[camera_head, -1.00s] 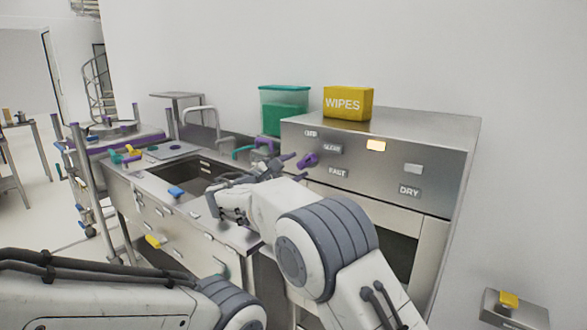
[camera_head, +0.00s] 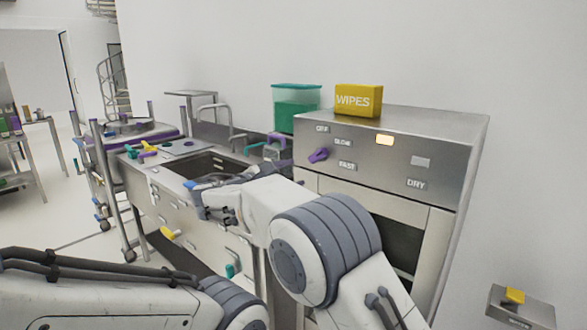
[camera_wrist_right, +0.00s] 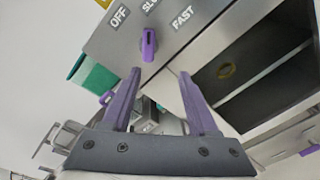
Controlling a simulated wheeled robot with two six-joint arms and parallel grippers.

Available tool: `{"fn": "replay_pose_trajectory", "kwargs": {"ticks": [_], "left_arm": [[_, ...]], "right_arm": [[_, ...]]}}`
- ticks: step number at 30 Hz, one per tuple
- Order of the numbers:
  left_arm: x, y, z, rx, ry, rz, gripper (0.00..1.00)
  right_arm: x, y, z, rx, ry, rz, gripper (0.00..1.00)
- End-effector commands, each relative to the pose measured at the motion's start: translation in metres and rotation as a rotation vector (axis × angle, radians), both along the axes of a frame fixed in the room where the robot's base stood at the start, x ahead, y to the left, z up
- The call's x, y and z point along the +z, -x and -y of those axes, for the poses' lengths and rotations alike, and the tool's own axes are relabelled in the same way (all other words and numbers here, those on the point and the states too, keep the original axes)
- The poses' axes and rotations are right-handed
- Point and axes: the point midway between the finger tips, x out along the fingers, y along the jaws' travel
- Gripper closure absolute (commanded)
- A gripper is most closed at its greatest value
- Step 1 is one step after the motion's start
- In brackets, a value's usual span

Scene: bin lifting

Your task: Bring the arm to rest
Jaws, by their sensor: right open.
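My right arm reaches in from the lower right in the head view. Its gripper (camera_head: 284,164) is partly hidden behind my wrist, in front of the steel cabinet. In the right wrist view my right gripper (camera_wrist_right: 161,76) has its two purple fingers apart with nothing held between them. A purple knob (camera_head: 318,155) on the cabinet front lies beyond the fingertips, apart from them. The knob also shows in the right wrist view (camera_wrist_right: 148,45), pointing toward the SLOW label. My left arm crosses the lower left of the head view; its gripper is out of frame.
The steel cabinet (camera_head: 440,130) carries a yellow WIPES box (camera_head: 358,100). A green container (camera_head: 297,105) stands behind its left side. A counter with a sink (camera_head: 205,165) and tap lies left. A wall box with a yellow switch (camera_head: 515,296) is lower right.

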Motion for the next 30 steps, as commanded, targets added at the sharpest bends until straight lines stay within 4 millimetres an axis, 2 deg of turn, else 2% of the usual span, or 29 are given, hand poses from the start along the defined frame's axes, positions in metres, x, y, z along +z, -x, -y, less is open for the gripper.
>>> {"fn": "replay_pose_trajectory", "kwargs": {"ticks": [2, 5, 8, 11, 12, 14, 15, 19, 21, 24, 27, 30], "left_arm": [[0.003, 0.0, 0.0, 0.0, 0.0, 0.0, 1.0], [0.006, 0.0, 0.0, 0.0, 0.0, 0.0, 1.0], [0.009, 0.0, 0.0, 0.0, 0.0, 0.0, 1.0], [0.012, 0.0, 0.0, 0.0, 0.0, 0.0, 1.0], [0.013, 0.0, 0.0, 0.0, 0.0, 0.0, 1.0], [0.014, 0.0, 0.0, 0.0, 0.0, 0.0, 1.0], [0.015, 0.0, 0.0, 0.0, 0.0, 0.0, 1.0], [0.018, 0.0, 0.0, 0.0, 0.0, 0.0, 1.0], [0.019, 0.0, 0.0, 0.0, 0.0, 0.0, 1.0], [0.02, 0.0, 0.0, 0.0, 0.0, 0.0, 1.0], [0.02, 0.0, 0.0, 0.0, 0.0, 0.0, 1.0], [0.02, 0.0, 0.0, 0.0, 0.0, 0.0, 1.0]], "right_arm": [[-0.008, 0.02, 0.013, -0.011, -0.099, -0.074, 0.4], [-0.034, 0.064, 0.032, -0.046, -0.285, -0.209, 0.4], [-0.064, 0.126, 0.048, -0.109, -0.504, -0.347, 0.4], [-0.092, 0.197, 0.059, -0.201, -0.728, -0.463, 0.4], [-0.102, 0.226, 0.062, -0.245, -0.816, -0.503, 0.4], [-0.116, 0.27, 0.066, -0.316, -0.946, -0.554, 0.4], [-0.124, 0.298, 0.067, -0.367, -1.028, -0.582, 0.4], [-0.145, 0.377, 0.069, -0.535, -1.263, -0.643, 0.4], [-0.153, 0.406, 0.07, -0.612, -1.356, -0.658, 0.4], [-0.16, 0.433, 0.069, -0.692, -1.442, -0.666, 0.4], [-0.164, 0.444, 0.069, -0.73, -1.482, -0.669, 0.4], [-0.165, 0.446, 0.069, -0.74, -1.489, -0.669, 0.4]]}}
